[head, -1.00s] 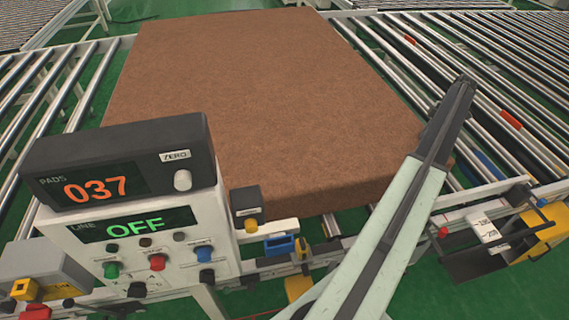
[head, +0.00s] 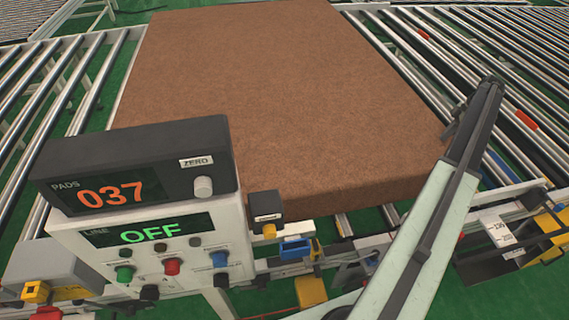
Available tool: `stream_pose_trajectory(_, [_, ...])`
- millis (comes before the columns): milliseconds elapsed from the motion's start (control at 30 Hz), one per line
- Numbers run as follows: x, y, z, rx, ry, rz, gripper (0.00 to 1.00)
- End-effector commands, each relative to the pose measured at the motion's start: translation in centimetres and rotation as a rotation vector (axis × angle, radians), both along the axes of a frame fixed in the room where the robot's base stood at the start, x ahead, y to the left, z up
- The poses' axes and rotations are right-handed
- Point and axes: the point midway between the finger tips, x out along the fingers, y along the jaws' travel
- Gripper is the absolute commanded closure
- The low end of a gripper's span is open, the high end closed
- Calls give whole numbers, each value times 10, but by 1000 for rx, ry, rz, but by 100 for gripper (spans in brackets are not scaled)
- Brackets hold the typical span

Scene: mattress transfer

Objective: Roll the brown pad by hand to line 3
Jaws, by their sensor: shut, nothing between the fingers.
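My gripper (head: 450,130) is small and dark in the view, beside the pad's right edge close to that corner. It is shut and holds nothing. I cannot tell whether it touches the pad. The arm hides part of the corner. No number marking line 3 can be read.
A console (head: 150,245) in front left reads PADS 037 and LINE OFF, with coloured buttons below. Bare rollers (head: 50,90) lie left of the pad, and more rollers (head: 480,60) with red marks lie right. A yellow part (head: 550,230) sits at the right edge.

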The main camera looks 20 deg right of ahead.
Motion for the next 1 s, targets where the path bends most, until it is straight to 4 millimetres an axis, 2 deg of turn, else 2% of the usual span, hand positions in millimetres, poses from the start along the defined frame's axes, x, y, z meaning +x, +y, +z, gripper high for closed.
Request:
stream_pose_trajectory(367, [5,4,1,-6,5,10,100])
stream_pose_trajectory(1000, [9,7,62,-4,1,13,100])
